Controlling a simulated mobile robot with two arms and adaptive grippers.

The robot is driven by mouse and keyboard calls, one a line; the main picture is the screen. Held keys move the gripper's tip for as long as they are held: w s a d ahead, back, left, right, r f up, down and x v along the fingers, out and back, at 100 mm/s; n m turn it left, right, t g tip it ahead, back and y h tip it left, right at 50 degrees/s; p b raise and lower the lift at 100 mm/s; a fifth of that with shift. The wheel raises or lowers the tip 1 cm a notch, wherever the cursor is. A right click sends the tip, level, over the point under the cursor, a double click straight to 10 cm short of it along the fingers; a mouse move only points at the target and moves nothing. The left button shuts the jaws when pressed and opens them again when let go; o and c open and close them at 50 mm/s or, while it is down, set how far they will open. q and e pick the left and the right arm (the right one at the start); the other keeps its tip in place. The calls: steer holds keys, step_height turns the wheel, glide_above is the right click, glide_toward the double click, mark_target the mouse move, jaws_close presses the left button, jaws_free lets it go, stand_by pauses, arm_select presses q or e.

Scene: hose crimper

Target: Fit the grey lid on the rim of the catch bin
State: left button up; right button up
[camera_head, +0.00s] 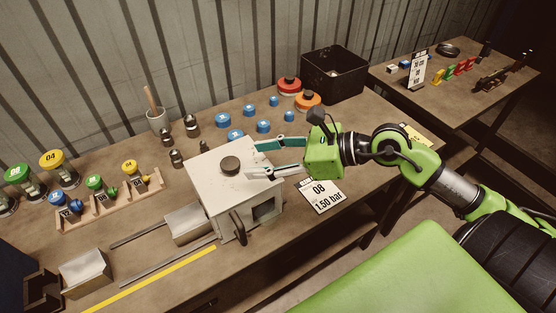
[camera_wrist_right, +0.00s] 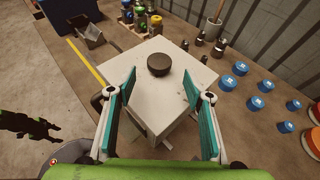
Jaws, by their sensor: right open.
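A pale grey box-like machine (camera_head: 210,180) stands on the bench, with a flat square top, a dark round knob (camera_head: 231,165) and an opening in its front. The top also shows in the right wrist view (camera_wrist_right: 150,95). I cannot tell whether this top is a separate lid. A small metal bin (camera_head: 188,222) sits against the machine's left side; I cannot tell if it is the catch bin. My right gripper (camera_head: 253,161) is open and empty, its teal-padded fingers above the machine's right side. In the right wrist view the knob lies ahead of the fingertips.
A metal tray (camera_head: 85,272) stands at the left by rails and a yellow strip (camera_head: 150,280). Blue caps (camera_head: 263,127), dark fittings and a wooden rack (camera_head: 115,205) of jars lie behind. A black bin (camera_head: 335,75) is at the back right. A card (camera_head: 322,195) lies right.

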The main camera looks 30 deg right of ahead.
steer(key=shift+b+v, duration=0.45)
steer(key=shift+v, duration=1.4)
